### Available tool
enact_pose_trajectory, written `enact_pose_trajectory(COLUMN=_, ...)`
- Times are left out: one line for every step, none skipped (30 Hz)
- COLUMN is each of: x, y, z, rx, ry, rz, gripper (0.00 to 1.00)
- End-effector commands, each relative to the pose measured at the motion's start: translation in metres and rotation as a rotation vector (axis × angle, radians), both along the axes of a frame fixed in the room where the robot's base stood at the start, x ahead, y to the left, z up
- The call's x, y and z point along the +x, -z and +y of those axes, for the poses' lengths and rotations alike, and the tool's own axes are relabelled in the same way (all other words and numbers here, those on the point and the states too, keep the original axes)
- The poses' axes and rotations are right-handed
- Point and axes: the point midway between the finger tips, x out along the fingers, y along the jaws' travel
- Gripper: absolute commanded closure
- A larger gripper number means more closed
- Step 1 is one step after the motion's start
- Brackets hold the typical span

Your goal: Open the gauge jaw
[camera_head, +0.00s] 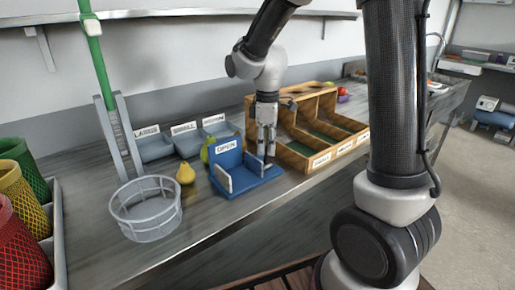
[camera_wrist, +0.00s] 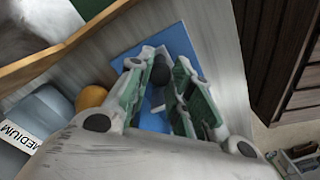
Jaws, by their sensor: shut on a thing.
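The blue gauge (camera_head: 262,183) stands on the bench. It has an upright back with a white label that seems to read "OPEN" and a pale jaw plate (camera_head: 223,178) at its left. My gripper (camera_head: 267,158) points down at the gauge's right side. In the wrist view, my gripper (camera_wrist: 166,95) has its green-padded fingers on either side of a dark round knob (camera_wrist: 160,74) above the blue base (camera_wrist: 152,120). It is shut on this knob, which seems to belong to the movable jaw. The fingers partly hide the jaw.
A yellow pear (camera_head: 185,174) and a green fruit (camera_head: 205,152) lie left of and behind the gauge. A grey round basket (camera_head: 146,222) stands farther left. Grey labelled bins (camera_head: 155,149) are behind, and a wooden divided box (camera_head: 318,160) is close on the right.

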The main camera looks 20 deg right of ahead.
Motion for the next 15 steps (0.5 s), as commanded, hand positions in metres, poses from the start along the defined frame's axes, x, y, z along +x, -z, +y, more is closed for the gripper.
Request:
enact_pose_trajectory(x=0.0003, y=0.0, z=-0.0007, rx=0.0, ry=-0.001, rz=0.0, gripper=1.0)
enact_pose_trajectory(x=0.0003, y=0.0, z=-0.0006, rx=0.0, ry=-0.002, rz=0.0, gripper=1.0)
enact_pose_trajectory(x=0.0003, y=-0.0001, z=-0.0004, rx=0.0, ry=-0.002, rz=0.0, gripper=1.0)
enact_pose_trajectory(x=0.0002, y=-0.0001, z=-0.0003, rx=0.0, ry=-0.002, rz=0.0, gripper=1.0)
enact_pose_trajectory(x=0.0002, y=-0.0001, z=-0.0002, rx=0.0, ry=-0.002, rz=0.0, gripper=1.0)
enact_pose_trajectory(x=0.0001, y=-0.0001, z=-0.0002, rx=0.0, ry=-0.002, rz=0.0, gripper=1.0)
enact_pose_trajectory(x=0.0001, y=-0.0001, z=-0.0002, rx=0.0, ry=-0.002, rz=0.0, gripper=1.0)
enact_pose_trajectory(x=0.0002, y=-0.0001, z=-0.0001, rx=0.0, ry=-0.002, rz=0.0, gripper=0.77)
enact_pose_trajectory(x=0.0002, y=-0.0001, z=-0.0001, rx=0.0, ry=-0.002, rz=0.0, gripper=0.7)
enact_pose_trajectory(x=0.0001, y=-0.0001, z=0.0, rx=0.0, ry=-0.002, rz=0.0, gripper=0.68)
enact_pose_trajectory(x=0.0001, y=-0.0001, z=0.0, rx=0.0, ry=-0.002, rz=0.0, gripper=0.68)
enact_pose_trajectory(x=0.0001, y=-0.0001, z=0.0, rx=0.0, ry=-0.002, rz=0.0, gripper=0.68)
enact_pose_trajectory(x=0.0001, y=-0.0001, z=0.0, rx=0.0, ry=-0.002, rz=0.0, gripper=0.68)
enact_pose_trajectory(x=0.0001, y=-0.0001, z=0.0, rx=0.0, ry=-0.002, rz=0.0, gripper=0.68)
enact_pose_trajectory(x=0.0001, y=-0.0001, z=0.0, rx=0.0, ry=-0.001, rz=0.0, gripper=0.68)
